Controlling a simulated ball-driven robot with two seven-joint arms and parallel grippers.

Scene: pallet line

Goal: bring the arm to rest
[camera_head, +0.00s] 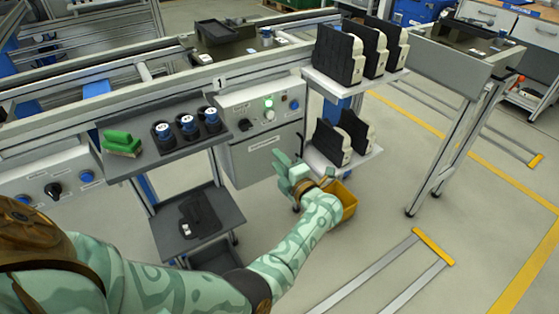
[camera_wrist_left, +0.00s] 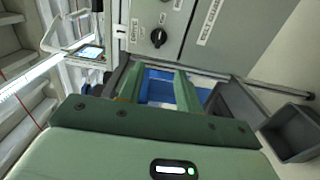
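My left arm, patterned in pale green, reaches across the head view from the lower left. Its left gripper (camera_head: 286,170) is in the air in front of the grey control panel (camera_head: 262,115) with a lit green button. In the left wrist view the two green fingers of the left gripper (camera_wrist_left: 158,78) stand apart with nothing between them. A blue surface shows beyond the gap. My right gripper is in neither view.
A lower grey tray (camera_head: 208,219) holds a dark part. Black-and-white parts stand on racks at right. A yellow bin (camera_head: 345,199) is behind the wrist.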

